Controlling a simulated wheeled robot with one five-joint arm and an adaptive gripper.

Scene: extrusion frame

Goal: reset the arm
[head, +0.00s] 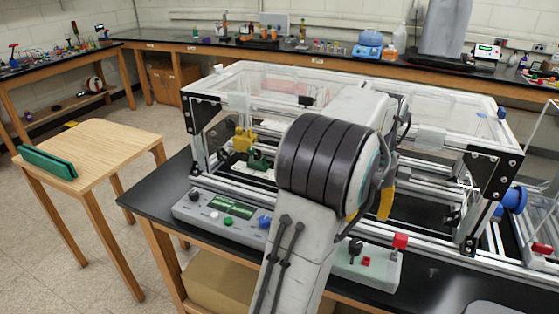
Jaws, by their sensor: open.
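My arm rises from the bottom centre of the head view. Its large dark ribbed joint stands in front of the extrusion frame (483,150), and a pale link reaches away behind it over the frame's top. I cannot make out my gripper; its fingers are not visible past the arm. The frame is a white-railed box with clear panels on a black-topped bench (150,197). The arm hides the frame's middle. A yellow part (243,139) and a green part (257,160) show inside the frame on the left.
A grey control box (228,219) with knobs lies along the frame's front, with a red button (400,241) at right. A blue knob (514,199) sticks out at the frame's right. Floor left is open.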

